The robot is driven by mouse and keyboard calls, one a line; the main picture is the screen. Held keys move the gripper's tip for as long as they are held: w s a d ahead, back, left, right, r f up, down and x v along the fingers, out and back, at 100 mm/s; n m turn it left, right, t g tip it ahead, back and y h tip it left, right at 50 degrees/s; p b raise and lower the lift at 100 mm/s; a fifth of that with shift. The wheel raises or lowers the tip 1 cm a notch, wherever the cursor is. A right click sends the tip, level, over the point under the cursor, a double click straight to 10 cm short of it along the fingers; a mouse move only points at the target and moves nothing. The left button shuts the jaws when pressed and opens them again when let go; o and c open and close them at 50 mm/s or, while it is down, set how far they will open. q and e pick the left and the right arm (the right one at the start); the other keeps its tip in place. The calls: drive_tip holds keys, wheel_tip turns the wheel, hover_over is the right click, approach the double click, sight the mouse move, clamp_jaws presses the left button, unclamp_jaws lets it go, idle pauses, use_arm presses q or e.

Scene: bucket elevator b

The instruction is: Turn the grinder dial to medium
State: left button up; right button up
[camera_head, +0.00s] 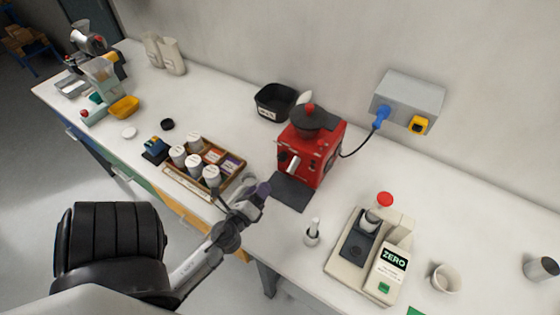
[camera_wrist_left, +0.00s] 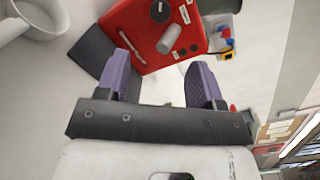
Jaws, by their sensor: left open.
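The red grinder (camera_head: 322,160) stands on the white bench near the wall, with a black hopper (camera_head: 313,117) on top. In the left wrist view the red grinder (camera_wrist_left: 120,18) fills the top middle. Its front carries a dark round part (camera_wrist_left: 160,10), which looks like the dial, and a silver cylinder (camera_wrist_left: 170,39); I cannot read the dial setting. My left gripper (camera_head: 262,190) is open and empty, in front and to the left of the grinder. In the left wrist view its purple fingers (camera_wrist_left: 158,64) are spread apart, short of the grinder front. My right gripper is not in view.
A wooden tray (camera_head: 235,182) with several white-lidded jars lies left of the gripper. A dark mat (camera_head: 291,192) lies before the grinder. A small white-handled tool (camera_head: 312,234) and a scale (camera_head: 345,264) stand to the right. A black bin (camera_head: 275,103) stands behind.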

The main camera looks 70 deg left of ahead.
sight(281, 159)
use_arm(q)
drive_tip(key=p+x, duration=0.3)
drive_tip(key=x, duration=0.8)
drive_tip(key=shift+w+a, duration=0.25)
drive_tip(key=shift+w, duration=0.1)
drive_tip(key=shift+x, duration=0.9)
drive_tip(key=shift+c, duration=0.4)
drive_tip(key=c, duration=0.8)
drive_tip(key=shift+c, duration=0.2)
